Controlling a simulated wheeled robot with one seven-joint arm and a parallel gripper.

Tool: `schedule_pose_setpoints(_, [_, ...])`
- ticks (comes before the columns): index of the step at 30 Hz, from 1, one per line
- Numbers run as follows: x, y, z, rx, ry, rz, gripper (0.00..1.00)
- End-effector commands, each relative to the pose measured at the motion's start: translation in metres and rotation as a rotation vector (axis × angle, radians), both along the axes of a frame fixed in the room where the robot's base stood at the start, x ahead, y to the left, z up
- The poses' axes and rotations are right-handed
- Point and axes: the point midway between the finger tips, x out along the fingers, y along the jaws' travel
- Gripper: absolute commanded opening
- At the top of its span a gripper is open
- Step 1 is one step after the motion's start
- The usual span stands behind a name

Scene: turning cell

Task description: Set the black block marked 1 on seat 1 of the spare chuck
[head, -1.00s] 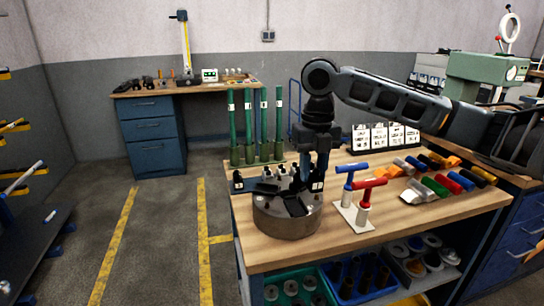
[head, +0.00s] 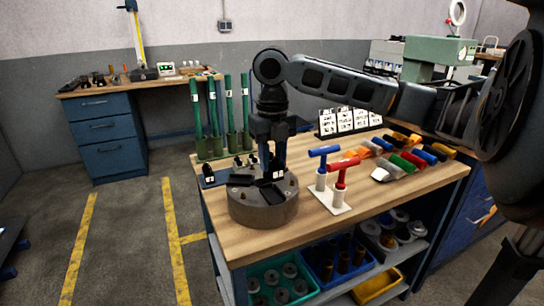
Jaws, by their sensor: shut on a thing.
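The spare chuck (head: 250,212) is a round grey-brown disc on the near left of the wooden bench. My gripper (head: 272,170) points down over the chuck's top, right of its middle. It is shut on a small black block (head: 274,179) with a white label; the number is too small to read. I cannot tell whether the held block touches the chuck. A dark block-like piece (head: 240,180) lies on the chuck's left side, and another dark patch (head: 270,195) shows towards its front. Seat markings cannot be read.
A dark tray (head: 210,181) with small labelled blocks is behind the chuck, near tall green posts (head: 213,118). A blue T-handle (head: 322,152) and a red T-handle (head: 341,166) stand right of it. The bench front is clear.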

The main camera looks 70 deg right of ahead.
Motion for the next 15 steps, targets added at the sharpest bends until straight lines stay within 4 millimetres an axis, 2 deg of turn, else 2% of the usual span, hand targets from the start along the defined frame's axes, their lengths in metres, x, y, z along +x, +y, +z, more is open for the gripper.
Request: schedule_pose_setpoints(15, [0.0,0.0,-0.029,-0.001,-0.001,0.0,0.0])
